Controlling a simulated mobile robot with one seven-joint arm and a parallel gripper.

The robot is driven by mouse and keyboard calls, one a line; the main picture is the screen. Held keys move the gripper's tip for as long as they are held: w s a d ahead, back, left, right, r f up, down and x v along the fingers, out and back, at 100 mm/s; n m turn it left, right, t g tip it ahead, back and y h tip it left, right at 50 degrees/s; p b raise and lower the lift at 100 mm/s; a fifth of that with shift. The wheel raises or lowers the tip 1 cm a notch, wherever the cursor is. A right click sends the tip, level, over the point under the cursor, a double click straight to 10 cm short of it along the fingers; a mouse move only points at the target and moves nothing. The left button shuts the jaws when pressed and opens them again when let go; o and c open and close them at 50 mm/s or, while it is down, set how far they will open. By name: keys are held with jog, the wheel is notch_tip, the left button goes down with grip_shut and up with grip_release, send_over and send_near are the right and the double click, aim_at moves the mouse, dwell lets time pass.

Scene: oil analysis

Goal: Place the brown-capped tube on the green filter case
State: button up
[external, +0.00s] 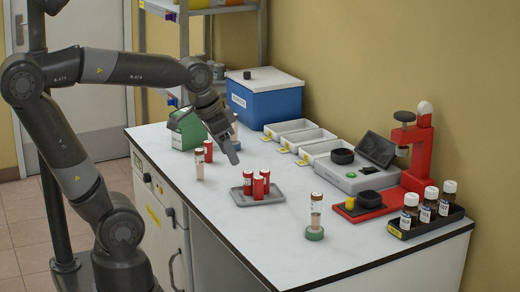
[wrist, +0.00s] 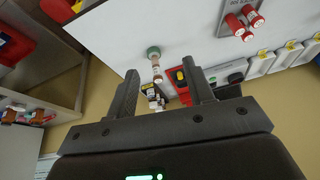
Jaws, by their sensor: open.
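A clear tube with a brown cap (external: 316,209) stands upright on a small round green case (external: 314,234) near the front edge of the bench. In the wrist view, the green case (wrist: 153,51) and the tube (wrist: 156,69) show beyond the fingers, with the tube's capped end toward the bottle rack. My gripper (external: 231,155) is above the bench, behind and left of this tube and apart from it. In the wrist view, the fingers of my gripper (wrist: 163,88) are wide apart with nothing held between them.
A similar tube (external: 199,166) stands farther left. A grey tray (external: 240,199) holds several red-capped tubes. A green box (external: 186,130), white bins (external: 290,127), a red instrument (external: 416,160) and a bottle rack (external: 425,226) occupy the bench. The front left of the bench is clear.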

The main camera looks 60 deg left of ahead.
jog(key=shift+n+t, duration=0.6)
jog(key=shift+n, duration=0.1)
jog(key=s, duration=0.1)
jog(key=s+f, duration=0.1)
jog(key=s, duration=0.1)
jog(key=s+a, duration=0.1)
jog(key=shift+s+f, duration=0.15)
jog(key=shift+s, duration=0.25)
